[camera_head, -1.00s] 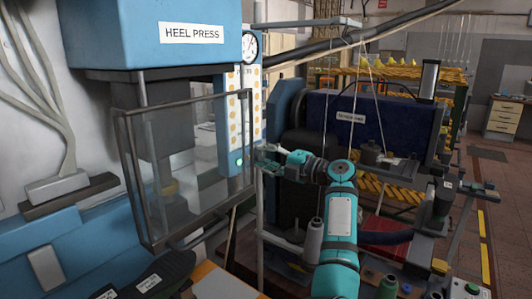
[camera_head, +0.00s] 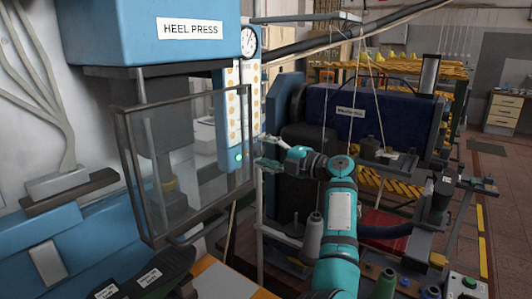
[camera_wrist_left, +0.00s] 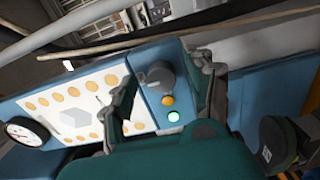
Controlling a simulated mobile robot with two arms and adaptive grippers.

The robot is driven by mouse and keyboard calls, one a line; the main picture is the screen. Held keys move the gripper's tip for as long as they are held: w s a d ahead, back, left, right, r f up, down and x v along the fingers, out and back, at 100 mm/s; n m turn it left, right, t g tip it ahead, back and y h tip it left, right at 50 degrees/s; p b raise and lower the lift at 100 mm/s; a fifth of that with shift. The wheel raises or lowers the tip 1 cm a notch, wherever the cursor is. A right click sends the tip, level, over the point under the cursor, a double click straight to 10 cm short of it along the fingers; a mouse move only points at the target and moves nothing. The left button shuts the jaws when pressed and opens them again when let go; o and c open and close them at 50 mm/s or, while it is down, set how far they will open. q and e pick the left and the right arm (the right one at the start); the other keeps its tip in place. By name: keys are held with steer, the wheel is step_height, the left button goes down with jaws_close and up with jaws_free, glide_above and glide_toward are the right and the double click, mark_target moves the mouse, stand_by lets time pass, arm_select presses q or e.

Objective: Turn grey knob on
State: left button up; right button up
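The grey knob (camera_wrist_left: 158,77) sits on the blue side panel (camera_wrist_left: 150,100) of the heel press, above an orange button (camera_wrist_left: 167,100) and a lit green button (camera_wrist_left: 173,116). My left gripper (camera_wrist_left: 166,72) is open, with one finger on each side of the knob in the left wrist view. I cannot tell whether either finger touches it. In the head view, the left gripper (camera_head: 262,153) is beside the panel's right edge, near the green light (camera_head: 239,156). The knob cannot be made out there. My right gripper is not in view.
The press's clear guard (camera_head: 185,165) stands left of the panel. A gauge (camera_head: 249,41) is at the panel's top; it also shows in the left wrist view (camera_wrist_left: 27,131). A blue machine (camera_head: 360,115) stands behind my left arm, and thread spools (camera_head: 313,235) stand near it.

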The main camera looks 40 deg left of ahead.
arm_select(q)
steer(key=d, duration=0.7)
steer(key=shift+w+d, duration=0.25)
steer(key=shift+w, duration=0.15)
stand_by(0.3)
